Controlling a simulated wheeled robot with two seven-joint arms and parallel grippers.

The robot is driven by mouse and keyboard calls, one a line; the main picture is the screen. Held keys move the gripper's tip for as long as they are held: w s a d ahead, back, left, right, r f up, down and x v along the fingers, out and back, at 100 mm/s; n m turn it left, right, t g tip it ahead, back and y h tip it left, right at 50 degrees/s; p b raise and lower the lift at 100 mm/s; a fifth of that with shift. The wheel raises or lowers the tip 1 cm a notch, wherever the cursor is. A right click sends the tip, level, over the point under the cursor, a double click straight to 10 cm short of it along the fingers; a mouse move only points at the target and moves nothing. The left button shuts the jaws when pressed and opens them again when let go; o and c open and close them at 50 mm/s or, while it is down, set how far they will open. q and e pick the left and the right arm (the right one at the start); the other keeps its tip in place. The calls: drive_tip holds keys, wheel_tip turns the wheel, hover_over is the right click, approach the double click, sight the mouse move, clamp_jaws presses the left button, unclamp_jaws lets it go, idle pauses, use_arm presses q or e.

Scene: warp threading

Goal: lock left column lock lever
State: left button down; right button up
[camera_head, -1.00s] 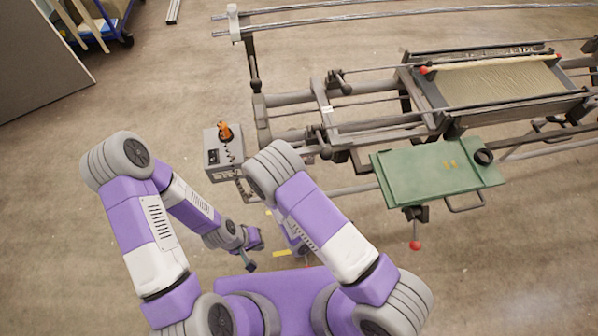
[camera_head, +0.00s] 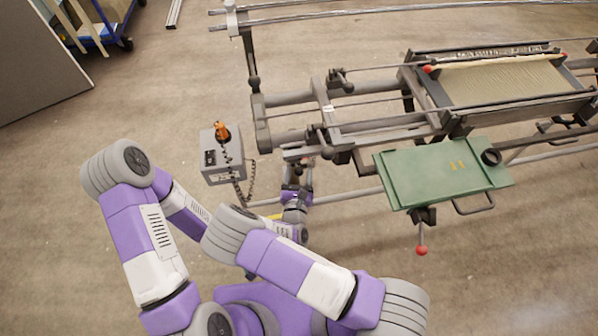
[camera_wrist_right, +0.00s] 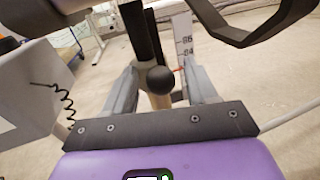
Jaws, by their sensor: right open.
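A lever with a round black knob (camera_wrist_right: 160,80) stands in the middle of the right wrist view. My right gripper (camera_wrist_right: 158,92) is open, with one grey finger on each side of the knob; I cannot tell whether either touches it. In the head view my right gripper (camera_head: 300,162) is at the left end of the loom frame (camera_head: 290,98), close to a dark knob (camera_head: 327,152). I cannot tell whether this is the same knob. My left gripper is hidden behind my right arm.
A grey control box (camera_head: 222,157) with an orange knob and coiled cable stands left of the right gripper. A green board (camera_head: 430,172) with a red-tipped handle (camera_head: 421,250) below it is to the right. Dark frame bars crowd the far side. Open floor lies left.

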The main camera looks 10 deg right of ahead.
drive_tip(key=shift+w, duration=0.3)
clamp_jaws()
idle(0.3)
